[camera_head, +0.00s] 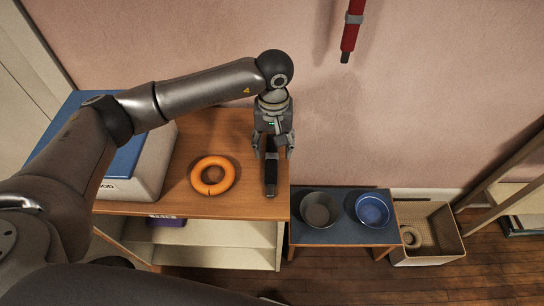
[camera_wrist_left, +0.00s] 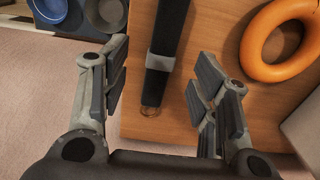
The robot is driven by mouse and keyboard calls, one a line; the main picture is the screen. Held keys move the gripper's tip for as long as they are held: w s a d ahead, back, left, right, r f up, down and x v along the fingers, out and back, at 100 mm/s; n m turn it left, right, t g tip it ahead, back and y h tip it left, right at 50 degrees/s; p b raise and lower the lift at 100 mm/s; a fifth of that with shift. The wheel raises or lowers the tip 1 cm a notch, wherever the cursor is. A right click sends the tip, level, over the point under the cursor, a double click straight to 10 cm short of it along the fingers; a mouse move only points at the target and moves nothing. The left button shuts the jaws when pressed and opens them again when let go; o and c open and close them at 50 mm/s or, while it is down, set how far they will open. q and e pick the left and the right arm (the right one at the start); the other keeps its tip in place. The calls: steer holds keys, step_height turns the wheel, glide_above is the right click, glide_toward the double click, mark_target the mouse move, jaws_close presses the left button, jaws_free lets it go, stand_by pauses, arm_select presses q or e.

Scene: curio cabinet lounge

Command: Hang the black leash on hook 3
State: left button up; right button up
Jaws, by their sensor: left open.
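The black leash (camera_head: 271,178) lies on the wooden cabinet top (camera_head: 235,205) near its right end. In the left wrist view the leash (camera_wrist_left: 167,45) is a flat black strap with a grey band and a brass ring at its near end. My left gripper (camera_head: 272,152) points down over the leash. In the left wrist view its fingers (camera_wrist_left: 158,88) are open on either side of the strap, with a gap on both sides. My right gripper is out of view. No hook or hook number shows; only the lower part of a red strap (camera_head: 350,35) hangs against the wall.
An orange ring (camera_head: 213,161) lies left of the leash, beside a white box with a blue lid (camera_head: 130,150). To the right stand a low bench with a dark bowl (camera_head: 318,195) and a blue bowl (camera_head: 372,197), and a basket (camera_head: 436,215). The pink wall is close behind.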

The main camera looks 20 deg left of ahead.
mark_target(272, 158)
arm_select(q)
steer(key=shift+f, duration=0.35)
steer(key=shift+w+f, duration=0.1)
steer(key=shift+f, duration=0.2)
steer(key=f, duration=0.1)
steer(key=f+p, duration=0.1)
steer(key=f, duration=0.2)
steer(key=shift+w+a+f, duration=0.35)
steer(key=shift+a+f, duration=0.05)
steer(key=c, duration=1.2)
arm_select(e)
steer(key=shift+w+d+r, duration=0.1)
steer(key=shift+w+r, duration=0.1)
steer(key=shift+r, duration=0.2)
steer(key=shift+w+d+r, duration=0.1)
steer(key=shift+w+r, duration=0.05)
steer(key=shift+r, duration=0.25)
